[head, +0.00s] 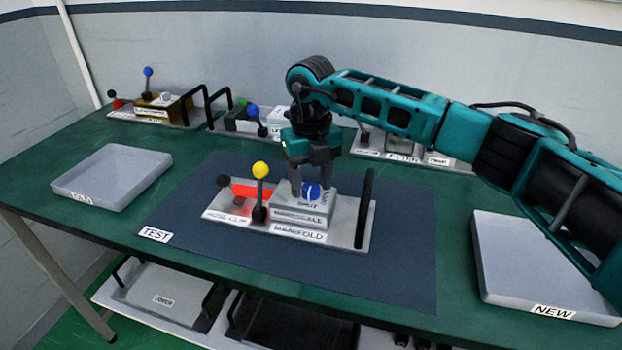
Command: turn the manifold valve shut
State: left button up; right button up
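The manifold unit (345,238) sits on the dark mat in the middle of the bench, labelled MANIFOLD at its front. It carries an upright lever with a yellow ball (260,170), a red bar (256,191) with a black knob at its left end, and a pale block (303,212) with a blue knob (312,191) on top. Which part is the valve is not marked legibly. My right gripper (311,187) points down over the block, its fingers apart, one on each side of the blue knob. Contact with the knob cannot be told. My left gripper is not in view.
A black upright handle (365,208) stands at the unit's right end. An empty OLD tray (112,178) is at left, a NEW tray (545,262) at right. Other units with levers and handles, including a blue-ball lever (148,72), line the back. The mat (400,270) is clear around the manifold.

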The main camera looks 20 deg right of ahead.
aim_at(311, 187)
jog(key=shift+o, duration=0.5)
notch_tip(311, 187, up, 13)
jog(key=shift+f, duration=0.1)
dwell(0.5)
